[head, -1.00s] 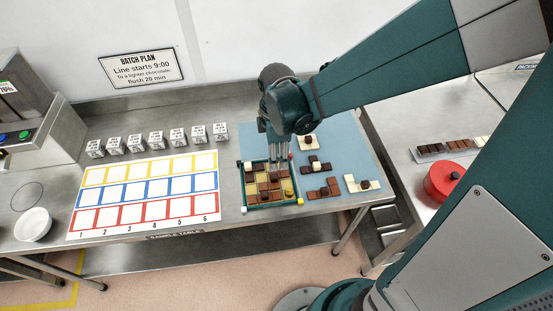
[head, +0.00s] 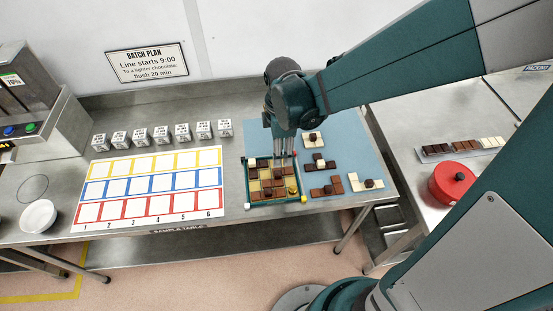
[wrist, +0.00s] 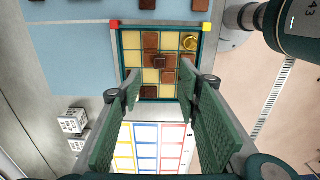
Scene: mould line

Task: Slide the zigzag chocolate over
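A tray with a dark green rim (wrist: 124,53) and pale yellow squares shows in the wrist view. In it lies a brown stepped chocolate piece (wrist: 151,41) with a small raised knob, which looks like the zigzag chocolate.
Several loose chocolate pieces lie on the blue mat (head: 350,152), right of the tray. A white sheet with coloured boxes (head: 150,190) lies to the left, with labelled cubes (head: 161,133) behind it. A white bowl (head: 38,215) and a red round container (head: 452,183) stand farther off.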

